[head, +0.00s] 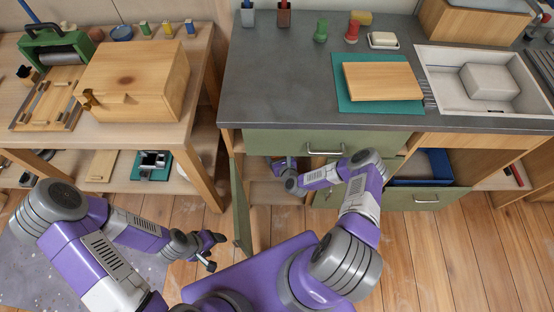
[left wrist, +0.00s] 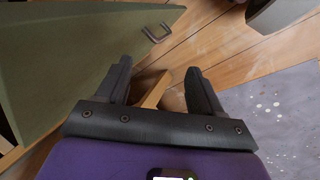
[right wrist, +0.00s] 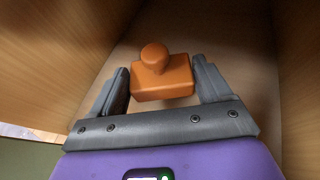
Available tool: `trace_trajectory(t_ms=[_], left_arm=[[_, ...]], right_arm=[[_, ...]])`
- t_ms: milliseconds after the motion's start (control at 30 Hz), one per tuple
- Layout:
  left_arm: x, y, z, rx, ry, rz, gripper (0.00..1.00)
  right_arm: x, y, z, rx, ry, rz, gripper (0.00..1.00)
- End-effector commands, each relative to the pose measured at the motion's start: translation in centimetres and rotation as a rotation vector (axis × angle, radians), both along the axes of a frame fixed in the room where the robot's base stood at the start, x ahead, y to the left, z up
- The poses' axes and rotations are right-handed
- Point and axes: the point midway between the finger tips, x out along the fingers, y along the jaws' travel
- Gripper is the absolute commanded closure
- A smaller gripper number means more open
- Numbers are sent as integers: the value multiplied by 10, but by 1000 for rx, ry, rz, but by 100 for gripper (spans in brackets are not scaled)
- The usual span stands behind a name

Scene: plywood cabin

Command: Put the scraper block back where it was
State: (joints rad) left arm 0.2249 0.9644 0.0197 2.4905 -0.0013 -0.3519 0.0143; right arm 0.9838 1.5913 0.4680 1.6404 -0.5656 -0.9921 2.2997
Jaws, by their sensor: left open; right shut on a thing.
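The scraper block (right wrist: 162,82) is orange with a round knob on top. It sits between the fingers of my right gripper (right wrist: 160,88), which is shut on it inside a wooden compartment. In the head view my right arm reaches into the open cabinet under the counter, where the right gripper (head: 282,164) is partly hidden by the counter and the arm; I cannot make out the block there. My left gripper (head: 212,246) is open and empty over the floor, left of my base. It also shows in the left wrist view (left wrist: 160,82).
An open green cabinet door (head: 241,205) stands between my arms; its handle shows in the left wrist view (left wrist: 157,33). The counter (head: 285,85) overhangs the cabinet. A drawer (head: 295,143) is above the opening. A wooden table (head: 130,132) stands left. The floor near my left gripper is clear.

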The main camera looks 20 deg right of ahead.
Motion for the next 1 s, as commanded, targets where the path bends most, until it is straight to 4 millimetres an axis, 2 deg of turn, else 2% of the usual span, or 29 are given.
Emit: trace_trajectory(t_ms=[133, 333, 700, 733, 867, 1000], left_arm=[[0, 0, -5, 0, 0, 0, 33], [0, 0, -21, 0, 0, 0, 33], [0, 0, -19, 0, 0, 0, 33], [0, 0, -19, 0, 0, 0, 33], [0, 0, -19, 0, 0, 0, 33], [0, 0, -19, 0, 0, 0, 33]], right_arm=[[3, 0, -7, -1, 1, -1, 57], [3, 0, -35, -2, 1, 0, 57], [2, 0, -38, 1, 1, -1, 57], [2, 0, -38, 1, 1, -1, 19], [2, 0, -37, 0, 1, -1, 0], [2, 0, -37, 0, 1, -1, 0]])
